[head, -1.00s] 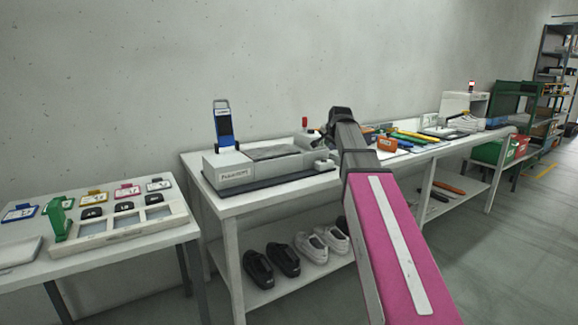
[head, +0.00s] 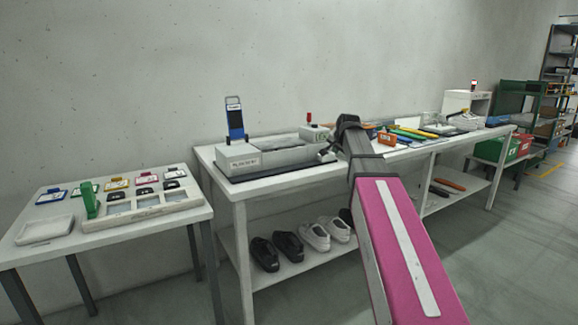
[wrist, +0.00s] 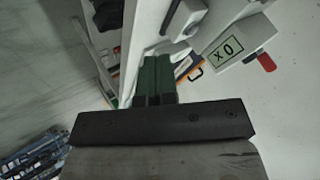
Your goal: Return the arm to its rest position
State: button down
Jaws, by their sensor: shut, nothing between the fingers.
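My arm, with a pink link (head: 385,230) and a dark grey forearm, reaches up over the front of the middle workbench (head: 275,186) in the head view. Its black far end is beside the right end of the grey-white machine (head: 265,155); I cannot make out the fingers there. In the wrist view my gripper (wrist: 153,82) shows as two dark green fingers side by side, shut and empty, beyond a black bar. A light grey box marked "x0" with a red knob (wrist: 266,62) is to the right of the fingers.
A left table (head: 150,232) holds colored tags, a green stand (head: 89,199) and a compartment tray. Black shoes (head: 277,251) and white shoes (head: 327,233) sit on the lower shelf. Green and red bins (head: 518,147) are at the right. The floor at right is clear.

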jog(key=s+f+n+g, duration=0.2)
jog(key=s+f, duration=0.4)
jog(key=f, duration=0.5)
jog(key=s+f+n+g, duration=0.15)
jog(key=s+f, duration=0.45)
jog(key=f, duration=0.6)
jog(key=s+f+n+g, duration=0.4)
jog(key=s+f+g, duration=0.1)
jog(key=s+f, duration=1.2)
jog(key=shift+s+a+f+h, duration=0.25)
jog(key=shift+s+h, duration=0.15)
jog(key=shift+s, duration=0.65)
